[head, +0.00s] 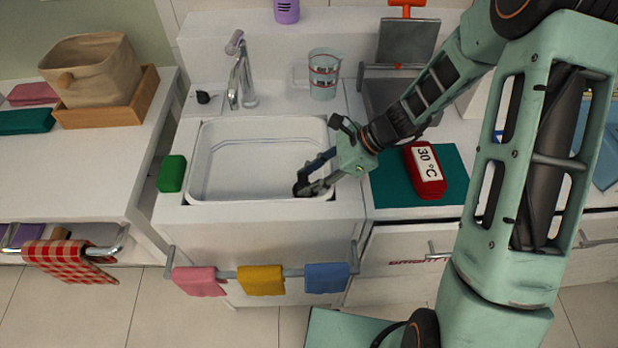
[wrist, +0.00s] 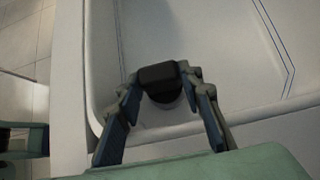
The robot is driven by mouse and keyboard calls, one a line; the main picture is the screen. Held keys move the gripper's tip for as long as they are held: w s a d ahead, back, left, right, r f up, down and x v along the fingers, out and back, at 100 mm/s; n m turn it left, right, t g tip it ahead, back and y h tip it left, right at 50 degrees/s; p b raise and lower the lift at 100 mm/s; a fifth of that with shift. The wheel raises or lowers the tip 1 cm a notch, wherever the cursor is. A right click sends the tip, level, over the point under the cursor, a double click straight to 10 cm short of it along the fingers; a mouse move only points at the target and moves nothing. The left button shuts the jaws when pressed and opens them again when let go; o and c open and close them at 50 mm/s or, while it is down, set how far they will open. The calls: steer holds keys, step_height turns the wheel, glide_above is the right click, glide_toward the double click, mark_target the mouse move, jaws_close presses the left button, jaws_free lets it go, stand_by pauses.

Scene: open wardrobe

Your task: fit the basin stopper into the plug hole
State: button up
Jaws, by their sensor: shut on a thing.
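My gripper (head: 304,184) is over the front right part of the white basin (head: 196,160), shut on the black basin stopper (wrist: 158,74). In the wrist view the stopper sits between both fingertips (wrist: 160,82), with a rounded dark part below its blocky top. In the head view the stopper is a small dark shape at the fingertips, partly covered by them. I cannot tell whether it touches the basin floor. No plug hole is clearly visible; the gripper and stopper cover part of the basin floor.
A chrome tap (head: 240,75) stands behind the basin, with a small black object (head: 204,97) to its left. A glass jug (head: 323,75) is at the back right. A green sponge (head: 171,174) lies left; a red packet (head: 425,172) lies right. Cloths hang in front.

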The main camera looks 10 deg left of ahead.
steer(key=shift+f, duration=0.3)
steer(key=shift+r, duration=0.2)
steer(key=shift+r+p, duration=2.1)
steer(key=shift+r, duration=0.5)
steer(key=shift+r, duration=0.1)
